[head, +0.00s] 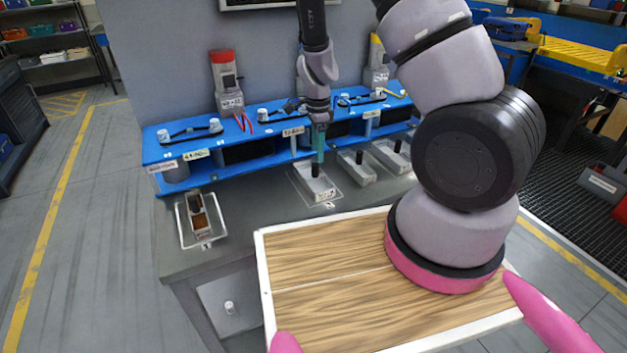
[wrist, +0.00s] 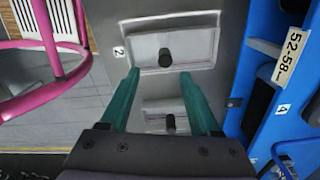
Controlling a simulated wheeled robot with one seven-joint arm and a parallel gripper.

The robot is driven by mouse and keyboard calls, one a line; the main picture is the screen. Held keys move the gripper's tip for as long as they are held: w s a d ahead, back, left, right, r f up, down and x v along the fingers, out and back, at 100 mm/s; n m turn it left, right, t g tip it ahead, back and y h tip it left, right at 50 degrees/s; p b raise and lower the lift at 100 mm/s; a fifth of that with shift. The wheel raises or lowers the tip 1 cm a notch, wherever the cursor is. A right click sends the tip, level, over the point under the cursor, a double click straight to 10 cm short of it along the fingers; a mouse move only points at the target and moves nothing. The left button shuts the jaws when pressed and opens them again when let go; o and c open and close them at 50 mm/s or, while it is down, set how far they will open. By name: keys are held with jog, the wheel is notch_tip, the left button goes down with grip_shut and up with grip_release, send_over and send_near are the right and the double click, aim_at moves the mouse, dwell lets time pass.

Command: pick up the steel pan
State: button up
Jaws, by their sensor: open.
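A small steel pan (head: 322,190) with a black upright knob sits on the outlined spot marked 2 on the grey counter. In the wrist view the same pan (wrist: 195,47) lies just beyond my fingertips, its knob roughly in line with the gap between them. My gripper (wrist: 158,74) has two teal fingers, spread apart with nothing between them. In the head view my gripper (head: 318,150) points down over this pan, close to its knob. I cannot tell whether the fingers touch it. A second similar pan (wrist: 155,118) shows between the fingers in the wrist view.
More knobbed pans (head: 367,178) stand to the right. An open two-part container (head: 195,205) with brown contents sits at the left on spot 1. A blue shelf (head: 235,160) with bins and tools runs close behind.

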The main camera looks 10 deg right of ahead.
aim_at(314, 164)
jog(key=f, duration=0.5)
jog(key=w+f, duration=0.1)
jog(key=f, duration=0.1)
jog(key=shift+a+f, duration=0.15)
jog(key=shift+a, duration=0.2)
jog(key=shift+s, duration=0.1)
grip_shut()
dwell(0.9)
